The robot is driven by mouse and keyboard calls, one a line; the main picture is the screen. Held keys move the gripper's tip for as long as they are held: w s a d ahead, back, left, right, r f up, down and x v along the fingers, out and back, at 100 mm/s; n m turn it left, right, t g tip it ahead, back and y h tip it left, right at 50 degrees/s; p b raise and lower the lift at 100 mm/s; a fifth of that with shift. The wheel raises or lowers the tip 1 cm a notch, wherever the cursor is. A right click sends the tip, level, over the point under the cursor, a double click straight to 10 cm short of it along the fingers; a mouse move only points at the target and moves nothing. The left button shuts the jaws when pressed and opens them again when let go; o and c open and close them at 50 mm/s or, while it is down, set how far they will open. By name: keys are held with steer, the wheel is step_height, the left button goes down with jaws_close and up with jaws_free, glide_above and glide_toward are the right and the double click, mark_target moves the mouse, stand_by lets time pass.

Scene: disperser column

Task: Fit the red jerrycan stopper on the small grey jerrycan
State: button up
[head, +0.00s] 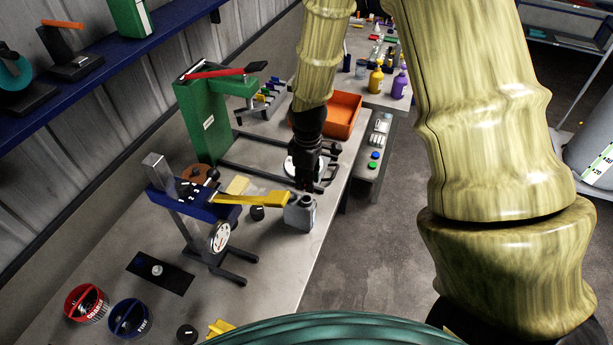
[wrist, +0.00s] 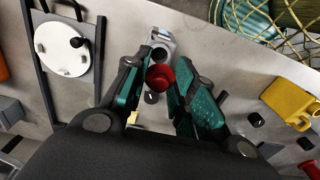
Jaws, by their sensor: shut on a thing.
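The small grey jerrycan (head: 300,214) stands upright on the workbench near its right edge in the head view. Part of it also shows beyond my fingertips in the wrist view (wrist: 161,38). My gripper (head: 307,186) points down just above the jerrycan's top. In the wrist view my gripper (wrist: 164,72) is shut on the red jerrycan stopper (wrist: 159,78), held between the fingertips. The stopper overlaps the near side of the jerrycan there. The stopper is hidden in the head view.
A blue stand with a yellow lever (head: 252,200) is close left of the jerrycan. A small black cap (head: 257,213) lies between them. A green press (head: 205,120) and an orange tray (head: 343,115) stand farther back. The bench's right edge is near.

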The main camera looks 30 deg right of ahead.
steer(key=shift+f+b, duration=1.1)
steer(key=shift+f, duration=1.4)
steer(key=shift+p, duration=0.55)
steer(key=shift+f+b, duration=0.45)
steer(key=shift+f, duration=0.3)
stand_by(0.4)
steer(key=shift+r, duration=0.1)
steer(key=shift+r+p, duration=0.45)
steer(key=shift+p, duration=0.05)
stand_by(0.6)
steer(key=shift+f, duration=0.55)
stand_by(1.8)
steer(key=shift+r+p, duration=0.15)
steer(key=shift+p, duration=0.15)
